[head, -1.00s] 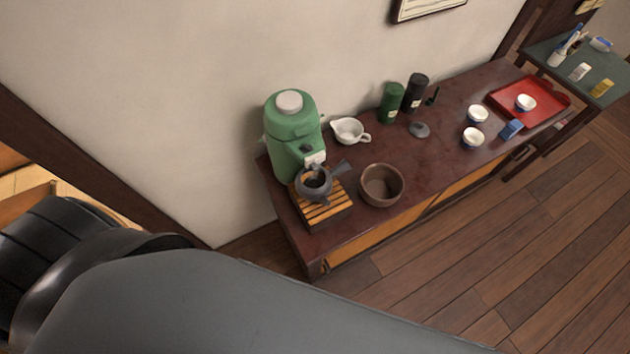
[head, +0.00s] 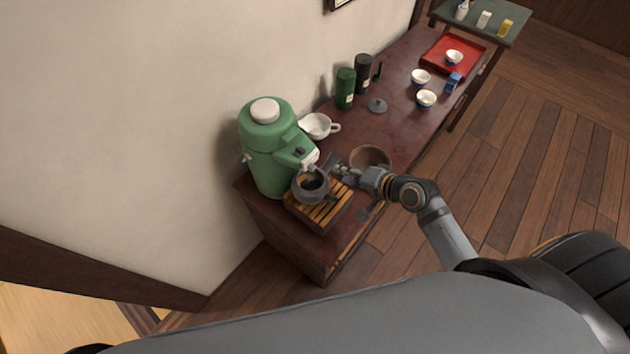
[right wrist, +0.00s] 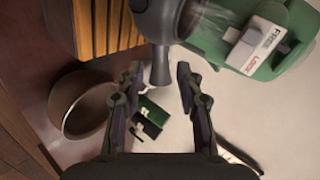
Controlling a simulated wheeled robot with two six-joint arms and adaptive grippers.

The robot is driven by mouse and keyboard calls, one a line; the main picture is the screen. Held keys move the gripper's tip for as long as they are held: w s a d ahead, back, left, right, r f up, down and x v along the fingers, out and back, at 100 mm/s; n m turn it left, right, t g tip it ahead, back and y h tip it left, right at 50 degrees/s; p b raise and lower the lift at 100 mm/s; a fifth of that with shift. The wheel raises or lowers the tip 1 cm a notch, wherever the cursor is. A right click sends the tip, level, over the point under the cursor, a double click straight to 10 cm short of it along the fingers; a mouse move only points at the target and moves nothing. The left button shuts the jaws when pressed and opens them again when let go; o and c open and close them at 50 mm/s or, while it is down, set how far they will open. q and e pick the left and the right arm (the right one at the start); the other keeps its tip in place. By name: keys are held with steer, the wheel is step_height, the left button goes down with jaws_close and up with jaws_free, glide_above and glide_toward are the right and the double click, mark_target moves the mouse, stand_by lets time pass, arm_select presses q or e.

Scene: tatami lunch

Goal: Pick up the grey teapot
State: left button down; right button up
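The grey teapot (head: 311,187) stands lidless on a slatted wooden stand, below the spout of the green dispenser. In the right wrist view the teapot body (right wrist: 153,20) is at the top, cut by the frame edge. Its straight handle (right wrist: 160,66) points down between my fingers. My right gripper (head: 342,171) is at the handle side of the teapot; the wrist view shows this gripper (right wrist: 160,82) open, with gaps on both sides of the handle end. My left gripper is not in view.
The green dispenser (head: 270,150) stands behind the teapot. A brown bowl (head: 370,157) is partly hidden behind my right arm. A white pouring bowl (head: 316,126), a grey lid (head: 377,106), canisters (head: 345,88), cups and a red tray (head: 437,56) are farther along the dark cabinet top.

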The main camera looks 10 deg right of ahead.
mark_target(328, 170)
steer(key=x, duration=0.3)
steer(key=shift+w+a, duration=0.2)
steer(key=shift+a, duration=0.1)
steer(key=shift+d+p+x, duration=0.2)
steer(key=shift+p+x, duration=0.3)
steer(key=shift+x, duration=2.25)
steer(key=shift+d, duration=0.1)
steer(key=shift+c, duration=0.4)
steer(key=shift+f, duration=0.1)
jaws_close()
